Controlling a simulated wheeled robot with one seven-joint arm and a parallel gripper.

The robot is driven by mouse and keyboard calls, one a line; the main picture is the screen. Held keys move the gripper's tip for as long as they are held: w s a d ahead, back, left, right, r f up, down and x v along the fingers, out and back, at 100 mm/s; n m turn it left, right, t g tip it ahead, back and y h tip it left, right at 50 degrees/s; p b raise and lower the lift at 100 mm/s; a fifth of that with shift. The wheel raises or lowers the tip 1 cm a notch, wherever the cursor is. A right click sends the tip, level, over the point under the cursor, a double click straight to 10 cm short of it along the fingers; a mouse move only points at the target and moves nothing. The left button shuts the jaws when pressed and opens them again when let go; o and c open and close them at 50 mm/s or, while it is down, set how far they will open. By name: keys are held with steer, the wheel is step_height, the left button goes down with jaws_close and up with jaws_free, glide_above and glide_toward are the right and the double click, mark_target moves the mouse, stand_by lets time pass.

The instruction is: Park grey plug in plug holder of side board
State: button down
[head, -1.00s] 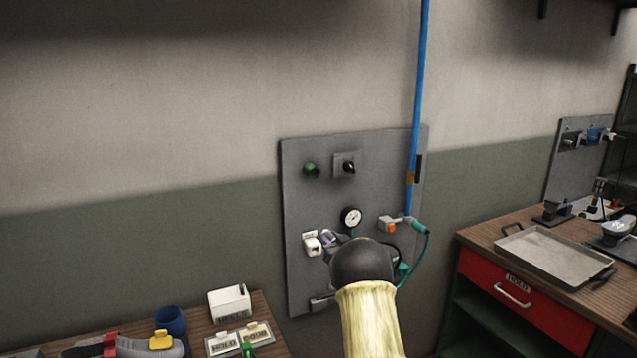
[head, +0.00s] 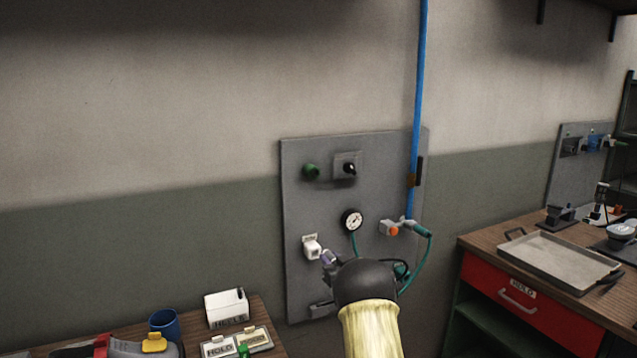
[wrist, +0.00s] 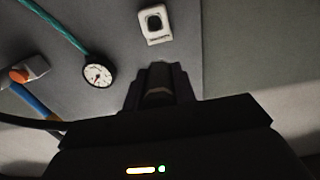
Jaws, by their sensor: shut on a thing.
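The grey side board (head: 300,200) is on the wall ahead. A white fitting with a small label (head: 312,249) sits on its lower left; I take it as the plug holder. In the wrist view the fitting (wrist: 155,24) shows a dark opening and stands ahead of my gripper, apart from it. My gripper (head: 328,259) is just below and right of the fitting in the head view. Its jaws (wrist: 158,84) are shut on a dark grey-brown thing (wrist: 158,96), likely the grey plug, mostly hidden between them. A black cord (head: 397,262) shows behind my wrist.
A gauge (head: 353,220), teal hose (head: 425,255), blue pipe (head: 418,100), green button (head: 311,171) and black knob (head: 349,169) are on or by the board. A grey bracket (head: 320,310) is low. Benches with a tray (head: 555,258) and a white box (head: 227,307) stand either side.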

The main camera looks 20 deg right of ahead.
step_height(320, 180, down, 4)
steer(key=b, duration=0.3)
steer(key=shift+f, duration=0.2)
steer(key=shift+w, duration=0.15)
stand_by(0.3)
steer(key=shift+w+a, duration=0.1)
steer(key=shift+w, duration=2.25)
steer(key=shift+w+p, duration=0.3)
steer(key=shift+w, duration=1.1)
stand_by(1.4)
steer(key=c, duration=1.1)
jaws_free()
steer(key=shift+w, duration=0.1)
steer(key=shift+o, duration=0.2)
steer(key=shift+a, duration=0.1)
steer(key=shift+s, duration=0.2)
steer(key=s+b, duration=0.3)
steer(key=s, duration=1.4)
steer(key=shift+d, duration=0.25)
